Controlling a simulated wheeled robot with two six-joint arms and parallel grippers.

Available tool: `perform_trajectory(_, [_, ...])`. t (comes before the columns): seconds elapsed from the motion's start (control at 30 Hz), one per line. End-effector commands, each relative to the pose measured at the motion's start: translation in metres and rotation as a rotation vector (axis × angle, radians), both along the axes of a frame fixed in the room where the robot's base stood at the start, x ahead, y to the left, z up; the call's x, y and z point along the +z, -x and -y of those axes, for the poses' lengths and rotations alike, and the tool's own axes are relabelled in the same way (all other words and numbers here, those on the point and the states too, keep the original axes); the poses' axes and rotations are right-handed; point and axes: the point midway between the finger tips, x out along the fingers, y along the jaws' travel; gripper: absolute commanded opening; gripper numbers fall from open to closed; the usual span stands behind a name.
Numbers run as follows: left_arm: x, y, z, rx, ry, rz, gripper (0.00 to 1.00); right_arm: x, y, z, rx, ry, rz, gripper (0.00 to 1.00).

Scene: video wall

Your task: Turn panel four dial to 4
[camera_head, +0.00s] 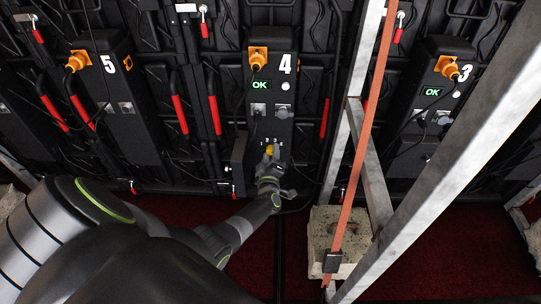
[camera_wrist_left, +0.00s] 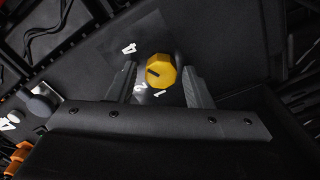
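Panel four (camera_head: 269,100) is a tall black box with a white 4 and a green OK display (camera_head: 262,84). Its yellow dial (camera_head: 269,150) sits low on the front, partly hidden by my gripper. In the left wrist view the dial (camera_wrist_left: 161,71) is a yellow faceted knob with a dark pointer line, and white digits stand around it. My left gripper (camera_head: 270,166) is open, its fingers on either side of the dial. Gaps show between fingers and knob, so I see no firm grip. My right gripper is not in view.
Panel five (camera_head: 125,110) stands left and panel three (camera_head: 433,100) right, each with an orange connector. A metal truss (camera_head: 378,190) with an orange strap (camera_head: 362,130) and a concrete block (camera_head: 336,240) stands close on the right. Cables hang around the panels.

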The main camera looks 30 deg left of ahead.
Motion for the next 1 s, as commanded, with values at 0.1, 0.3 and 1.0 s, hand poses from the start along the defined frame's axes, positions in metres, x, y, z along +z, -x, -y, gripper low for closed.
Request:
perform_trajectory(0.1, [0.000,0.000,0.000,0.001,0.001,0.000,0.52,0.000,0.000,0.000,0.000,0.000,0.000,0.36])
perform_trajectory(0.3, [-0.001,0.001,0.000,0.001,0.001,0.000,0.52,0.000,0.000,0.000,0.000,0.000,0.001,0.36])
perform_trajectory(1.0, [-0.003,0.117,0.069,0.001,0.004,-0.002,0.52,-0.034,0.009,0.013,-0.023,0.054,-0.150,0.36])
